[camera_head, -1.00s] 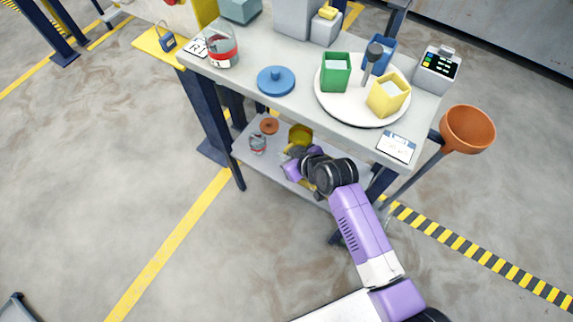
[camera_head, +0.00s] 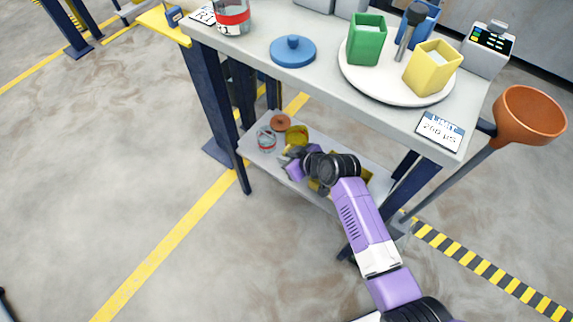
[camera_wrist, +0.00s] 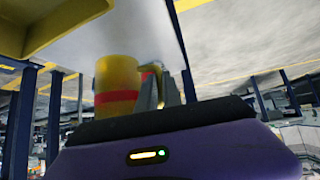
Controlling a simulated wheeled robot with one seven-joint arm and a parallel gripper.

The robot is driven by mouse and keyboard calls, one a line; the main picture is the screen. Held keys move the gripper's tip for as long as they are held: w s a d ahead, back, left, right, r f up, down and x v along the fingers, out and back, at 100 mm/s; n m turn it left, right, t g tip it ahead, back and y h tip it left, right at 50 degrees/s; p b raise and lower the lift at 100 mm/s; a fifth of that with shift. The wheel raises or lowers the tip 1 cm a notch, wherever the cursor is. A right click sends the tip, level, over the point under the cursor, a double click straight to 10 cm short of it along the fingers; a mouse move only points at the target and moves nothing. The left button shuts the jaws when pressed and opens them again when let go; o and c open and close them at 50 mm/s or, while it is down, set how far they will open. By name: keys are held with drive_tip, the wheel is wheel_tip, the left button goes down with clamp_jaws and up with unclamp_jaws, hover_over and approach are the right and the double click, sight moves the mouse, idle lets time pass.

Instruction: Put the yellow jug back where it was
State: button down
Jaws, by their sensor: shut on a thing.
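The yellow jug (camera_head: 297,135) is at the lower shelf of the rack in the head view, just beyond my gripper (camera_head: 291,156). In the wrist view the jug (camera_wrist: 116,80) is a yellow cylinder with a red band, and its handle is at the grey fingers (camera_wrist: 163,92). My gripper is shut on the jug, by its handle as far as I can see. My wrist hides part of the shelf, and I cannot tell whether the jug's base touches it.
The lower shelf (camera_head: 262,163) also holds a clear red-banded jar (camera_head: 266,139), an orange round thing (camera_head: 280,121) and another yellow thing (camera_head: 364,175) partly behind my wrist. The tabletop (camera_head: 330,72) is close above. An orange funnel (camera_head: 528,117) stands at right.

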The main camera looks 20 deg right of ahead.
drive_tip(key=shift+f+b, duration=0.65)
drive_tip(key=shift+f, duration=1.3)
drive_tip(key=c, duration=1.5)
unclamp_jaws()
drive_tip(key=p+v, duration=0.2)
drive_tip(key=v, duration=0.5)
drive_tip(key=shift+s+d+r, duration=0.1)
drive_tip(key=shift+s+r, duration=0.1)
